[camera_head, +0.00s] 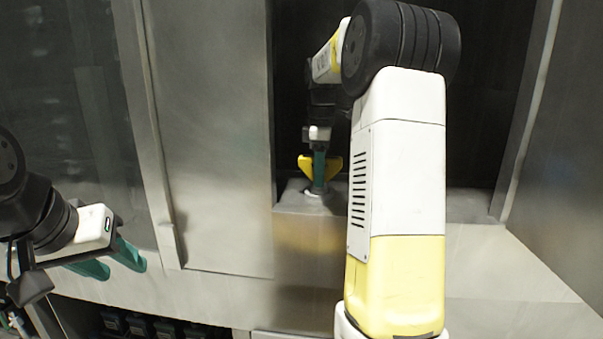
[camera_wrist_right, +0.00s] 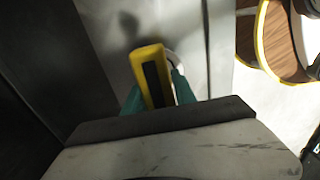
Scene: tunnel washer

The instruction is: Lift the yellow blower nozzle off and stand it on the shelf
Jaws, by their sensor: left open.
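The yellow blower nozzle (camera_head: 306,163) is in the dark recess of the washer, just above a grey metal ledge (camera_head: 292,207). In the right wrist view the nozzle (camera_wrist_right: 150,58) is a yellow block with a dark slot. My right gripper (camera_head: 320,172) points down at it, with a teal finger pressed close on each side (camera_wrist_right: 158,96). The nozzle's underside is hidden, so I cannot tell whether it touches the ledge. My left gripper (camera_head: 118,262) is open and empty at the lower left, away from the nozzle.
Steel panels (camera_head: 205,130) flank the recess. My right arm hides much of the recess's middle. Dark boxes (camera_head: 140,325) stand in a low opening below the front. In the right wrist view, a brown round thing with a yellow rim (camera_wrist_right: 262,45) is at the upper right.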

